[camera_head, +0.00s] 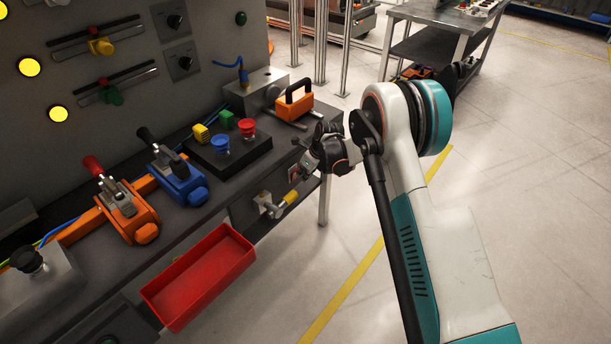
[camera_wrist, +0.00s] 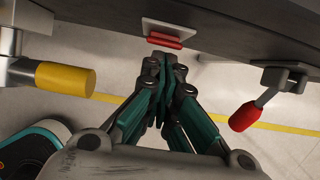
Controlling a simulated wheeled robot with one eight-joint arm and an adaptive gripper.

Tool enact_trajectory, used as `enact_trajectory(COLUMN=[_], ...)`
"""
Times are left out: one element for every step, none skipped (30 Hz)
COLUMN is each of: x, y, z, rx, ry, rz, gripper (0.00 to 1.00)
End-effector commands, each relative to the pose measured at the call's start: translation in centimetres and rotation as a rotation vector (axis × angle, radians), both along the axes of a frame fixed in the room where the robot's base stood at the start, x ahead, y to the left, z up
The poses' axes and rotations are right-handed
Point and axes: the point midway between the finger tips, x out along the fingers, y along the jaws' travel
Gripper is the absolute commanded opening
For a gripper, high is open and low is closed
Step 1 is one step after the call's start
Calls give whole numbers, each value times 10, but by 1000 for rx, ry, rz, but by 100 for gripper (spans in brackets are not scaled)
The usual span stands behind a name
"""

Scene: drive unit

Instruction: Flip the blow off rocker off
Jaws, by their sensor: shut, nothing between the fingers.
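The rocker (camera_wrist: 165,40) is a red bar on a pale plate on the bench's front face, at the top middle of the wrist view. In the head view its plate (camera_head: 293,174) shows small, just left of my gripper (camera_head: 306,162). In the wrist view my gripper (camera_wrist: 165,63) is shut and empty, with its fingertips together close in front of the rocker. I cannot tell whether they touch it. Its label and exact tilt are too small to read.
A yellow-handled valve (camera_wrist: 65,79) sticks out left of my gripper, and a red-handled lever (camera_wrist: 245,115) hangs to the right. In the head view a red open bin (camera_head: 200,278) juts from the bench front.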

Motion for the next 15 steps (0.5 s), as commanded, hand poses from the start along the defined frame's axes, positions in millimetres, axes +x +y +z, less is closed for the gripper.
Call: enact_trajectory(x=[0,0,1,2,3,4,5,6,8,7,7,7,7,7,7], y=[0,0,1,2,4,6,8,10,11,8,8,8,8,8,8], z=[0,0,1,1,2,3,4,5,6,5,4,4,4,4,4], rx=[-1,-2,-8,-15,-24,-40,-56,-71,-93,-88,-87,-86,-86,-86,-86], ry=[1,2,6,11,19,33,44,56,72,70,69,68,68,68,68], rz=[0,0,1,2,2,3,4,4,3,0,0,0,0,1,1], gripper=[0,0,0,0,0,0,0,0,0,0,0,0,0,0,0])
